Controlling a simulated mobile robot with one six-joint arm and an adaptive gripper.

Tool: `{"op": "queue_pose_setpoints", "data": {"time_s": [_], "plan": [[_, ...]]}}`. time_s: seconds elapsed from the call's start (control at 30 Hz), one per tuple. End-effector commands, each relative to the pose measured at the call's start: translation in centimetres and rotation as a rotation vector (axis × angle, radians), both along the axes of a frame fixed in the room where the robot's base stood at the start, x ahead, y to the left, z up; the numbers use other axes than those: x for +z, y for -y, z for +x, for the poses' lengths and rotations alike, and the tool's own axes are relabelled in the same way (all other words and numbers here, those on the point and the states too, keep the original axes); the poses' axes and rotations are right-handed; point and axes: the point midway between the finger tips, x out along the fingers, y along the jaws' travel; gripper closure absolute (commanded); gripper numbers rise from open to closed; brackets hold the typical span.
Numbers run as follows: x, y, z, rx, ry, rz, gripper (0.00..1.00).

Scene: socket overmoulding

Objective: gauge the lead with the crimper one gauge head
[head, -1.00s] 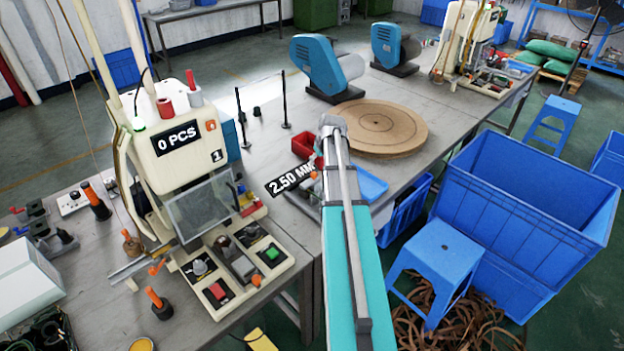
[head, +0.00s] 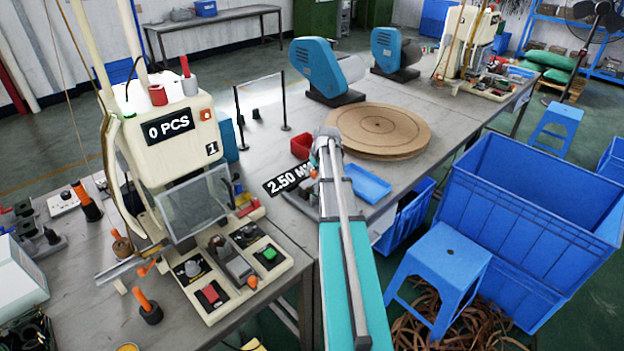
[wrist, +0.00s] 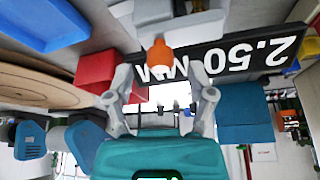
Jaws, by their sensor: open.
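My gripper (wrist: 165,98) is open in the wrist view, its two grey fingers apart with nothing clearly held between them. An orange-tipped part (wrist: 158,60) on a grey block (wrist: 182,20) is just ahead of the fingertips; whether they touch it I cannot tell. A black display reading 2.50 MM (wrist: 235,58) is beside it, upside down there, and also shows in the head view (head: 288,183), partly covered by my arm. Crimper one (head: 168,150), a cream machine marked 1 and 0 PCS, stands at left. My arm hides the gripper in the head view. I cannot make out the lead.
A red bin (head: 301,146) and a blue tray (head: 367,183) are close to my arm's end. A round brown board stack (head: 380,128) lies behind. Blue crates (head: 540,205) and a blue stool (head: 440,262) stand on the floor at right.

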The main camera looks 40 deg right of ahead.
Motion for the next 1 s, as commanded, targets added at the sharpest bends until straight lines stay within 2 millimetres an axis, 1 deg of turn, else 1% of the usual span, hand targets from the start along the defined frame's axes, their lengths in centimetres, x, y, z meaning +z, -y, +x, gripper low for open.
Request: {"op": "queue_pose_setpoints", "data": {"time_s": [0.03,0.2,0.4,0.7,0.73,0.77,0.8,0.87,1.0], "plan": [[-0.7,0.1,0.2,0.0,0.0,0.0,0.3],[-1.5,0.1,0.6,0.0,0.0,0.0,0.3],[-1.8,0.1,0.7,0.0,0.0,0.0,0.3],[-1.8,0.1,0.7,0.0,0.0,0.0,0.3],[-1.8,0.1,0.7,0.0,0.0,0.0,0.32],[-1.8,0.1,0.7,0.0,0.0,0.0,0.37],[-1.8,0.1,0.7,0.0,0.0,0.0,0.45],[-1.8,0.1,0.7,0.0,0.0,0.0,0.56],[-1.8,0.2,0.7,-0.001,0.0,0.0,0.82]]}}
